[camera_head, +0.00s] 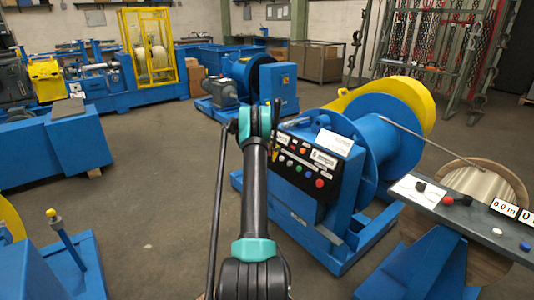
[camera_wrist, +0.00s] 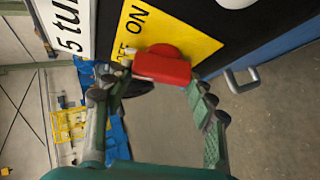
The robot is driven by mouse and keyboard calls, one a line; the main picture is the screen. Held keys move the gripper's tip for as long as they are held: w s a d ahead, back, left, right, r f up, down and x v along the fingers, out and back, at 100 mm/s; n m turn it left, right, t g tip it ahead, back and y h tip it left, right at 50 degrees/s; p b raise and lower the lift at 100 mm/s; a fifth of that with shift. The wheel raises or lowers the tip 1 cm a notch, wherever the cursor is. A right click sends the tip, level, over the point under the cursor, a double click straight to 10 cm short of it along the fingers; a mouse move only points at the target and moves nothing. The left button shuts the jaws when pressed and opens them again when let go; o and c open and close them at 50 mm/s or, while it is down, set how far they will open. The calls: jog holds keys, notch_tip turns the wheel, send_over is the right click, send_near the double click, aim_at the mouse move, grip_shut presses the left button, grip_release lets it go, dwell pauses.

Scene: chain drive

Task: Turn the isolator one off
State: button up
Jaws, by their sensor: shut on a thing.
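In the wrist view, the isolator's red handle (camera_wrist: 162,69) stands on a yellow plate (camera_wrist: 195,42) marked ON and OFF. The handle lies across the picture, with its left end by the partly covered OFF label; ON is above it. My gripper (camera_wrist: 158,82) has one finger at each end of the handle and is shut on it. A dark round part shows behind the handle's lower edge. In the head view, my arm reaches toward the black control panel (camera_head: 308,170) on the blue winch, and hides the isolator and my fingers.
The panel carries several coloured buttons and a white label. A grey handle (camera_wrist: 242,78) sticks out to the right in the wrist view. The winch drum (camera_head: 385,135) stands right of the panel, and a grey bench (camera_head: 470,212) is at the right. Open floor (camera_head: 160,215) lies to the left.

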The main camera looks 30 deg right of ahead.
jog(key=n+g+y, duration=0.2)
jog(key=n, duration=0.2)
jog(key=shift+n+g, duration=0.3)
jog(key=shift+g, duration=0.1)
dwell(0.4)
jog(key=o, duration=1.2)
jog(key=shift+c, duration=0.2)
jog(key=v, duration=1.2)
